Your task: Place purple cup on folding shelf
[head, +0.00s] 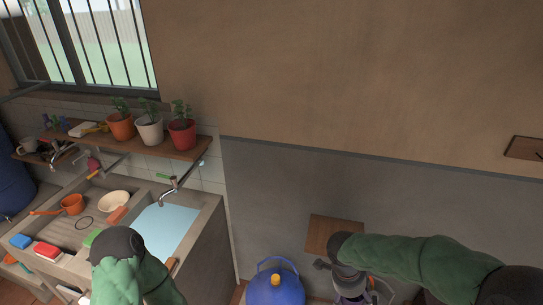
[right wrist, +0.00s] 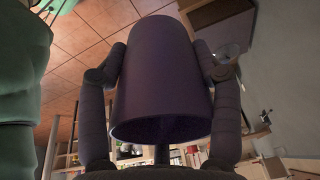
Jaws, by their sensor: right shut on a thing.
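The purple cup (right wrist: 163,85) fills the middle of the right wrist view, its open rim toward the bottom of the picture. My right gripper (right wrist: 160,62) is shut on it, one finger on each side. In the head view my right gripper (head: 350,283) is at the bottom, right of centre, partly covered by my own arm; the cup is hard to make out there. A brown wooden panel (head: 328,229), which looks like the folding shelf, is on the grey wall just behind that gripper. My left arm shows at the lower left, but its gripper is out of sight.
A blue round container (head: 275,291) with an orange knob stands left of my right gripper. A stone sink (head: 60,222) with a red pot (head: 73,204) is at the left. A wall shelf (head: 160,148) holds potted plants. A small wooden piece (head: 523,147) is on the right wall.

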